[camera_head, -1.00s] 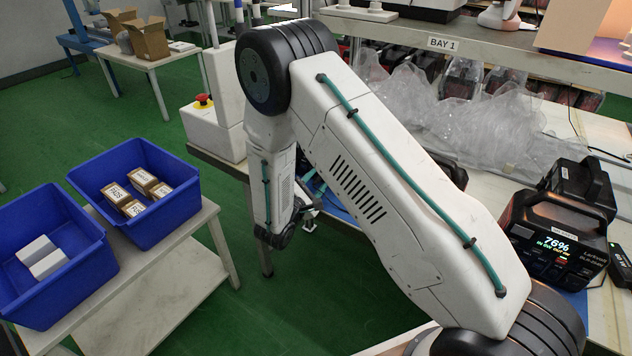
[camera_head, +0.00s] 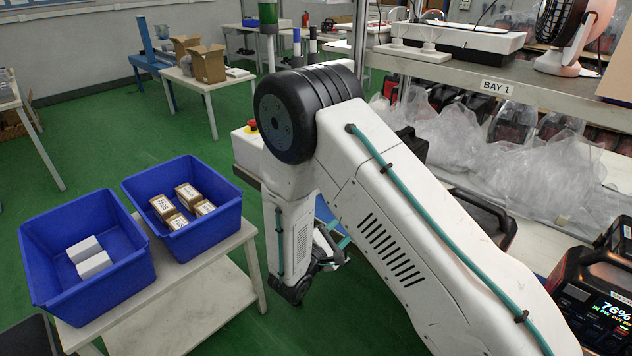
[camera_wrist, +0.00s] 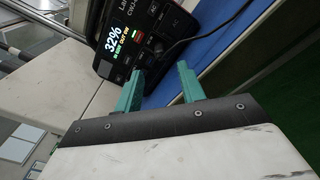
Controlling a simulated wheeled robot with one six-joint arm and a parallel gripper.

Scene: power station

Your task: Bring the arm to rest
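My white arm (camera_head: 385,215) is bent, with its forearm hanging down in the middle of the head view. My gripper (camera_head: 338,246) is at its lower end, small and partly hidden by the wrist. In the wrist view my gripper (camera_wrist: 158,82) shows two teal fingers spread apart with nothing between them. Beyond the fingertips, a black power station (camera_wrist: 140,35) with a 32% display stands by a blue mat (camera_wrist: 215,55). I cannot tell whether the fingers touch it.
Two blue bins, one with white boxes (camera_head: 35,270) and one with brown boxes (camera_head: 225,215), stand on a low table (camera_head: 200,310) at left. A BAY 1 shelf (camera_head: 450,75) and a 76% power station (camera_head: 590,300) are at right. Green floor (camera_head: 90,150) is open at left.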

